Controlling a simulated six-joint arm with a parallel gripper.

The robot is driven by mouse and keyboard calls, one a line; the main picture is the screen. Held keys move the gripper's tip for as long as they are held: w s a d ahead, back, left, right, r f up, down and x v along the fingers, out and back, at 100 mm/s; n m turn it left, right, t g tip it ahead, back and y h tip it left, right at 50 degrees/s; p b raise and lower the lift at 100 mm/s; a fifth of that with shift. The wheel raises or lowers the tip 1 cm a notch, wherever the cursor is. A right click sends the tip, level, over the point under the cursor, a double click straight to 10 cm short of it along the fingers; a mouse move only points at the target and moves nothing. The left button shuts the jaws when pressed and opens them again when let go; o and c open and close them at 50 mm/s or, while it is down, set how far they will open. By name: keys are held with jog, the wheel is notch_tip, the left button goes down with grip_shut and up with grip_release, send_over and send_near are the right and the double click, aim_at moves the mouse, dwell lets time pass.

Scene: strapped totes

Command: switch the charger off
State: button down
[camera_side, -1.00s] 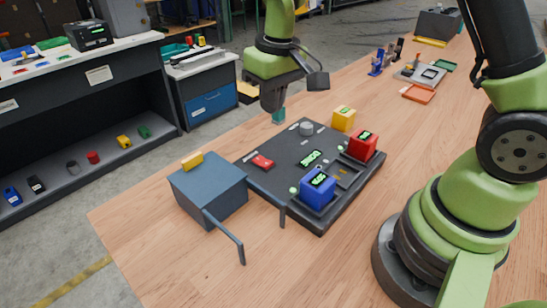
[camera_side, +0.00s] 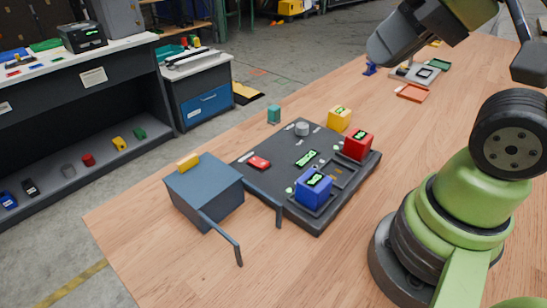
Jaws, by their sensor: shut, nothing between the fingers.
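The charger (camera_side: 320,204) is a flat black unit in the middle of the wooden table. A small red switch (camera_side: 259,163) is at its left, a grey round knob (camera_side: 302,129) at its back corner and a green-lit display (camera_side: 306,158) in its middle. I cannot tell the switch's position. A blue battery block (camera_side: 314,188) and a red one (camera_side: 357,145) sit on its right part. My gripper (camera_side: 384,52) is shut and empty, raised high above the table behind and right of the charger, clear of everything.
An orange tray (camera_side: 412,93) lies farther back. The front table is clear.

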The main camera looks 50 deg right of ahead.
jog(key=shift+w, duration=0.1)
jog(key=m+g+h, duration=0.2)
jog(key=m+g, duration=0.7)
jog(key=m, duration=0.5)
send_over(262, 164)
jog(key=w, duration=0.2)
notch_tip(262, 164, down, 13)
jog(key=shift+w+f, duration=0.1)
jog(key=shift+f, duration=0.05)
jog(key=shift+f, duration=0.1)
jog(key=f, duration=0.4)
jog(key=s+f, duration=0.1)
jog(key=f, duration=0.8)
jog(key=shift+s+f, duration=0.35)
jog(key=shift+s, duration=0.05)
